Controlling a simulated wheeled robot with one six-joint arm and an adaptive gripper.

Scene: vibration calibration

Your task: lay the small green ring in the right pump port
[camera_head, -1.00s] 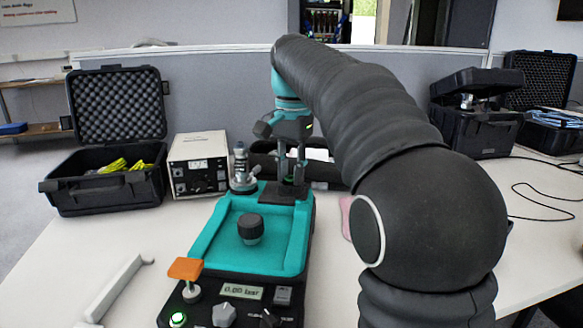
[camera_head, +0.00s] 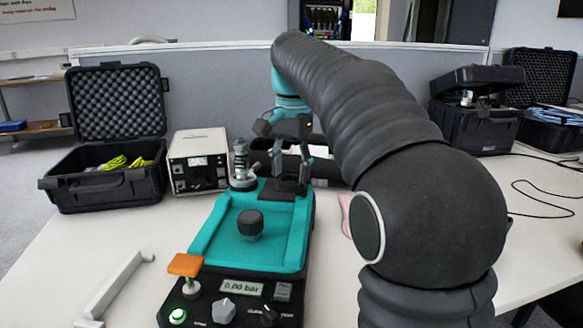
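The teal calibration pump (camera_head: 222,258) stands on the table, with a black knob (camera_head: 250,225) in its tray. A metal fitting (camera_head: 241,165) stands upright at its back left. A black block (camera_head: 283,193) is at its back right, where the right port appears to be. My gripper (camera_head: 291,178) points down just above this block, its fingers spread apart. I cannot tell whether the tips touch the block. I cannot make out the small green ring or the port opening; the fingers and the small scale hide that area.
A beige instrument box (camera_head: 198,160) and an open black case (camera_head: 105,190) stand to the left. A grey-white handle-like bar (camera_head: 115,288) lies at the front left. A pink item (camera_head: 345,212) lies right of the pump, partly behind my arm. Black cases (camera_head: 478,125) stand at the back right.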

